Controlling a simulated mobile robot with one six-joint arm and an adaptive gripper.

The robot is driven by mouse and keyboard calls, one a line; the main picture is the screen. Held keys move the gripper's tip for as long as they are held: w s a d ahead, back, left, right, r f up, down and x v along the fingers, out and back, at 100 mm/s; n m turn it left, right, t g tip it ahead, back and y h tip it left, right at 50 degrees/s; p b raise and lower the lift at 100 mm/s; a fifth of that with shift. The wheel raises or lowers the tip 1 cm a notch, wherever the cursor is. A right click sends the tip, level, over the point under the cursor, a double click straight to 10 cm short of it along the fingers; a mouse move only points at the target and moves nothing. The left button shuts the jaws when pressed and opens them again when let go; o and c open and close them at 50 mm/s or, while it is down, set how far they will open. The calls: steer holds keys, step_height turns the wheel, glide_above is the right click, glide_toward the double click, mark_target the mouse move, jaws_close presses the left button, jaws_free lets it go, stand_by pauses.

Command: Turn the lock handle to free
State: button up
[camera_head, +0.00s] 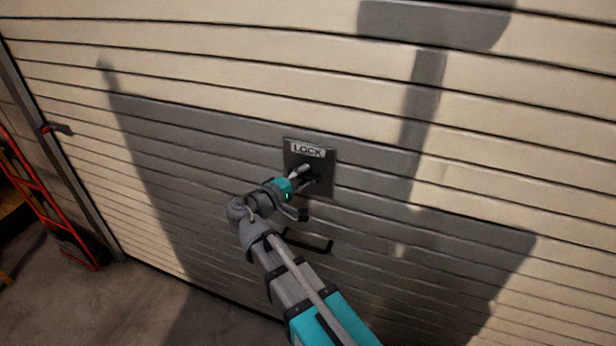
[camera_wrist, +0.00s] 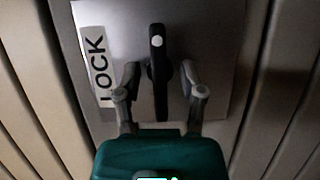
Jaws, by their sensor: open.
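The lock plate (camera_head: 322,158) is a dark square on the roll-up door, with a white "LOCK" label (camera_head: 308,150) along its top. The plate (camera_wrist: 215,25) also fills the middle of the wrist view. The black lock handle (camera_wrist: 157,50) has a pale round spot and stands between my gripper's two fingers. My gripper (camera_wrist: 158,75) is open, with one finger on each side of the handle. A gap shows on the left; contact on the right cannot be told. In the head view my gripper (camera_head: 307,175) is at the plate and hides most of the handle.
The ribbed roll-up door (camera_head: 470,150) fills most of the head view. A black pull handle (camera_head: 312,245) sits on it below the lock plate. A red hand truck (camera_head: 45,200) stands at the far left. Bare concrete floor (camera_head: 130,305) shows at the lower left.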

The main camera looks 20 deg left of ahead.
steer(key=shift+w+d, duration=0.15)
steer(key=shift+w, duration=0.1)
